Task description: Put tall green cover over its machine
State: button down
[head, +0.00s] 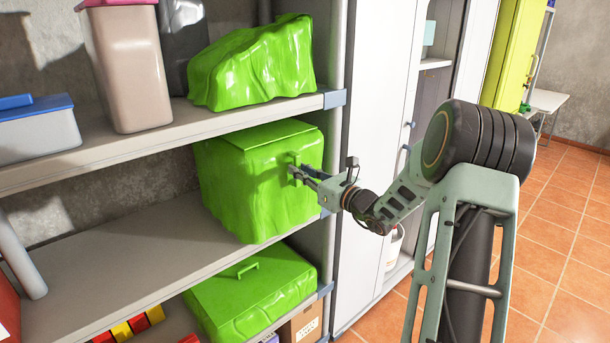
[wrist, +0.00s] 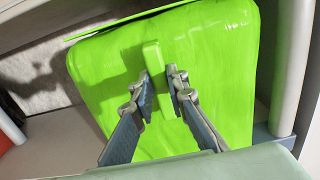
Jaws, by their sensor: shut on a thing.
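The tall green cover (head: 235,185) is a boxy, glossy, draped shape on the middle shelf, at its right end. My gripper (head: 293,174) is shut on the small green handle on the cover's front face. In the wrist view, my gripper's fingers (wrist: 164,90) lie on both sides of this upright handle (wrist: 152,62), with the green cover (wrist: 220,60) filling the view behind. The cover's inside is hidden, and I see no bare machine in either view.
A crumpled green cover (head: 255,65) lies on the top shelf, and a low green cover (head: 255,290) with a handle is below. A grey shelf post (head: 333,150) stands close right of the tall cover. The middle shelf (head: 110,260) is bare to the left.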

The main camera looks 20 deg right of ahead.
jog(key=x, duration=0.2)
jog(key=shift+w+a, duration=0.15)
jog(key=shift+w, duration=0.2)
jog(key=c, duration=1.8)
grip_release()
